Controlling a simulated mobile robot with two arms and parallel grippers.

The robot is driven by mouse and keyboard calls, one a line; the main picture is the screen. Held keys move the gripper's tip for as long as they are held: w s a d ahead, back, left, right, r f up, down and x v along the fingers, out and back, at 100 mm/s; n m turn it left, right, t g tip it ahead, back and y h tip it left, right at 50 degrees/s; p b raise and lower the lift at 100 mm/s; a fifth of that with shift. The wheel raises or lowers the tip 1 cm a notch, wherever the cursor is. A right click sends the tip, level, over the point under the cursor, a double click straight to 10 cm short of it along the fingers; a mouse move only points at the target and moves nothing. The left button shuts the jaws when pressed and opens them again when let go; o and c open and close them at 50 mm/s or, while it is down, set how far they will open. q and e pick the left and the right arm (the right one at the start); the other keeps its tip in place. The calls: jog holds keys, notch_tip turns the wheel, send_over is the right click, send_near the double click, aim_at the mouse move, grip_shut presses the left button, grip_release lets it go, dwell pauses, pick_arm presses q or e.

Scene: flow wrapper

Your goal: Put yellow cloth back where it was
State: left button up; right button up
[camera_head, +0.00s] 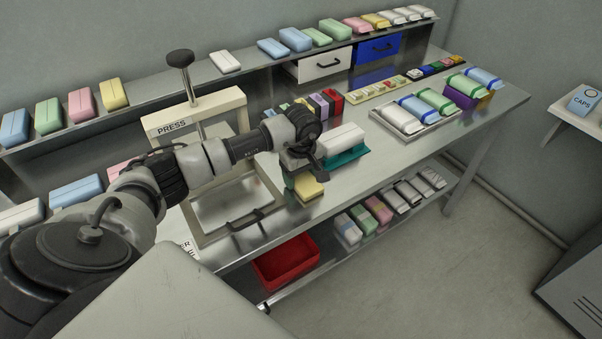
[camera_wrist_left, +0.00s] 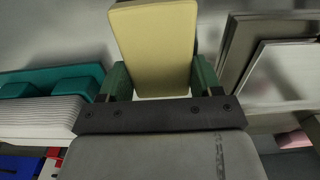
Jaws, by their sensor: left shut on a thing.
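My left gripper (camera_head: 304,168) is over the table, to the right of the press. It is shut on a yellow cloth (camera_head: 309,188), a folded block gripped between green finger pads. In the left wrist view the yellow cloth (camera_wrist_left: 155,40) sits between the two fingers and sticks out ahead of them. The cloth is close to the table top; I cannot tell whether it touches it. My right gripper is not in view.
The press frame (camera_head: 195,115) stands to the left. A white stack on a teal tray (camera_head: 349,156) is close on the right. Another yellow folded piece (camera_head: 113,93) lies on the upper shelf. A red bin (camera_head: 287,262) is below the table's front edge.

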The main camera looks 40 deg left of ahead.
aim_at(301, 177)
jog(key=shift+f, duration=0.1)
pick_arm(q)
jog(key=shift+f, duration=0.2)
jog(key=o, duration=0.9)
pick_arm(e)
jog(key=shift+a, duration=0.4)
pick_arm(q)
jog(key=shift+r, duration=0.1)
jog(key=shift+r, duration=0.55)
notch_tip(301, 177, up, 11)
jog(key=shift+s+d+r+b, duration=0.1)
jog(key=shift+b, duration=0.75)
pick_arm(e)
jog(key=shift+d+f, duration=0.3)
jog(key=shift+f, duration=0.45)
